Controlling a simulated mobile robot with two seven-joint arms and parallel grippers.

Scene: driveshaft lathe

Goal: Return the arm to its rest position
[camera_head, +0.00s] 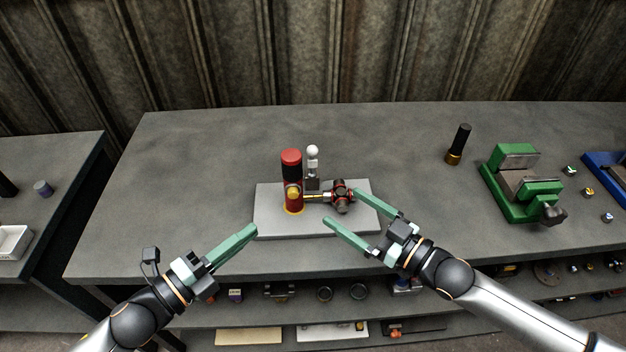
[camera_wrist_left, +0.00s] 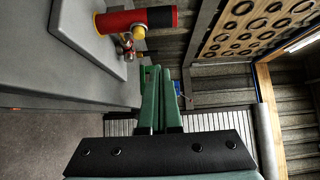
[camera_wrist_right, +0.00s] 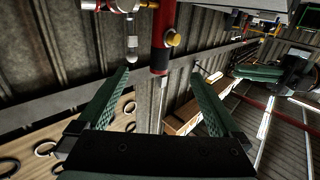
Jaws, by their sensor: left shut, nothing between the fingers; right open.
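My left gripper (camera_head: 252,229) is shut and empty, in front of the left front corner of the grey plate. In the left wrist view its green fingers (camera_wrist_left: 160,72) lie together. My right gripper (camera_head: 341,206) is open near the plate's right front, its fingers spread on either side of a dark joint part with red marks (camera_head: 341,196). I cannot tell whether they touch it. In the right wrist view the open fingers (camera_wrist_right: 163,75) have nothing between their tips. The red and black cylinder (camera_head: 291,180) stands upright on the plate, beside a post with a white ball (camera_head: 312,160).
The grey plate (camera_head: 270,222) lies on a long grey table (camera_head: 190,160). A green vise (camera_head: 520,185) and a black cylinder with a gold base (camera_head: 458,145) stand at the right. A blue vise (camera_head: 606,166) is at the far right. The table's left part is clear.

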